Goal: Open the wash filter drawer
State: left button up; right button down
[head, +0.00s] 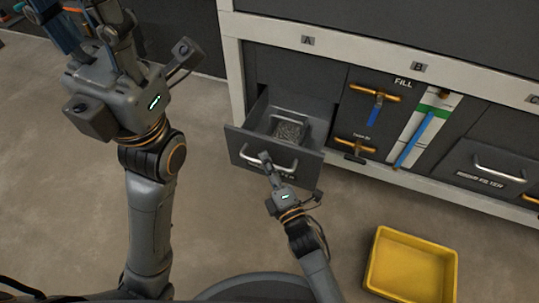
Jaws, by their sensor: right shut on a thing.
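A grey drawer (240,147) under the panel marked A stands pulled out from the cabinet. A metal mesh filter (288,131) lies inside it. Its front has a silver bar handle (287,163), and the label below is partly covered by my gripper. My left gripper (85,12) is raised at the upper left, away from the drawer. Its fingers are partly cut off by the frame, so its opening is unclear.
A second drawer (488,170) with a silver handle is closed at the right; its small label is hard to read. Orange valve handles (375,92) and a blue-and-green gauge (420,130) sit between the drawers. A yellow bin (410,265) stands on the floor at the lower right.

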jog(key=shift+s, duration=0.1)
jog(key=c, duration=1.4)
grip_release()
jog(key=v, duration=0.7)
jog(key=shift+s+d, duration=0.1)
jog(key=shift+s, duration=0.15)
